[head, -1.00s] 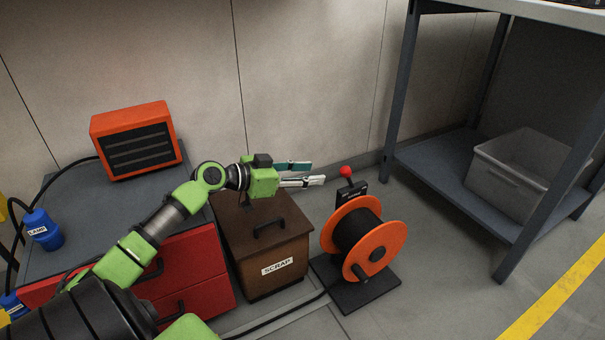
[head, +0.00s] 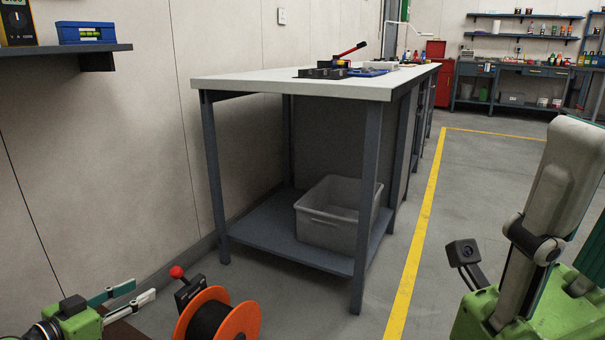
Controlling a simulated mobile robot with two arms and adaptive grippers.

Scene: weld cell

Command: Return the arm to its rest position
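My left gripper (head: 136,291) is at the lower left of the head view, with its arm coming in from the left edge. Its two fingers, one teal and one pale, point right and stand apart with a gap between them. I see nothing held there. It is left of the orange cable reel (head: 245,322), above a brown box that is mostly cut off by the picture's lower edge. Green and grey parts of my own body fill the right side. My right gripper does not show.
A workbench (head: 240,84) stands in the middle, with a grey bin (head: 335,235) on its lower shelf. A lever with a red knob (head: 177,272) rises by the reel. A wall shelf (head: 70,54) is at upper left. The floor right of the yellow line (head: 420,235) is open.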

